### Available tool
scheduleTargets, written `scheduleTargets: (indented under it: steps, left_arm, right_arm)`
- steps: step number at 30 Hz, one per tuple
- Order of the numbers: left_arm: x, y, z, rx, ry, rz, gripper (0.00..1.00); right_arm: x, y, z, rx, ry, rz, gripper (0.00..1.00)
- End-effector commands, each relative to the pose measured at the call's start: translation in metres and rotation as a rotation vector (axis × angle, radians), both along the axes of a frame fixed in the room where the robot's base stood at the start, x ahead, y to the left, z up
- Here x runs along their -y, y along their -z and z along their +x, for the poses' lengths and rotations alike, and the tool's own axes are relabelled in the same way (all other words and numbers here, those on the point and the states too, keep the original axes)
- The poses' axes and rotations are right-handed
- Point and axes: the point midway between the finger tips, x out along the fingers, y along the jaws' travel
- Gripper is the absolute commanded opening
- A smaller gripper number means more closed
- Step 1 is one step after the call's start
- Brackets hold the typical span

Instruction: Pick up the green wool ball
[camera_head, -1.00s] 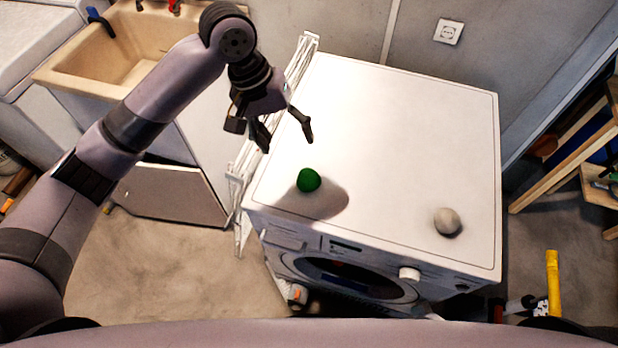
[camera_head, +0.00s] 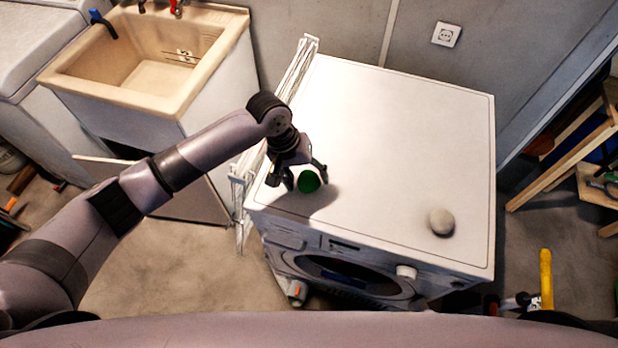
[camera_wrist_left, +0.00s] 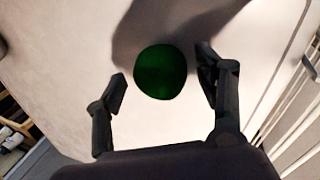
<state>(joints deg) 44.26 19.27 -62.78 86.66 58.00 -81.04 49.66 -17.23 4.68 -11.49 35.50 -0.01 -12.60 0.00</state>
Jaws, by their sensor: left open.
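The green wool ball (camera_head: 309,182) sits on the white top of the washing machine (camera_head: 400,130), near its front left corner. My left gripper (camera_head: 305,179) is open and low over the machine top, right at the ball. In the left wrist view the green ball (camera_wrist_left: 161,72) shows between and slightly beyond the two fingertips of the gripper (camera_wrist_left: 163,82), with a gap on each side. A grey-white ball (camera_head: 441,222) lies on the same top, farther right. My right gripper is not in view.
A white drying rack (camera_head: 297,72) stands against the machine's left side. A beige sink (camera_head: 150,60) is at the back left. A wall socket (camera_head: 446,34) is behind. The middle and back of the machine top are clear.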

Motion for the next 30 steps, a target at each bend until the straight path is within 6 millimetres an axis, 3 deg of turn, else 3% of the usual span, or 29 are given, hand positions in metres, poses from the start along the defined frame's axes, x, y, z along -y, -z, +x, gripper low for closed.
scheduleTargets:
  steps: [9, 30]
  left_arm:
    - [0.0017, 0.0059, 0.0001, 0.002, -0.001, 0.0, 0.63]
    - [0.0014, 0.0055, 0.0002, 0.002, -0.001, 0.0, 0.16]
  right_arm:
    - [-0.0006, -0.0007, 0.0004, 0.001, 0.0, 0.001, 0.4]
    - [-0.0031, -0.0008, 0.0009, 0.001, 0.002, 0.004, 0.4]
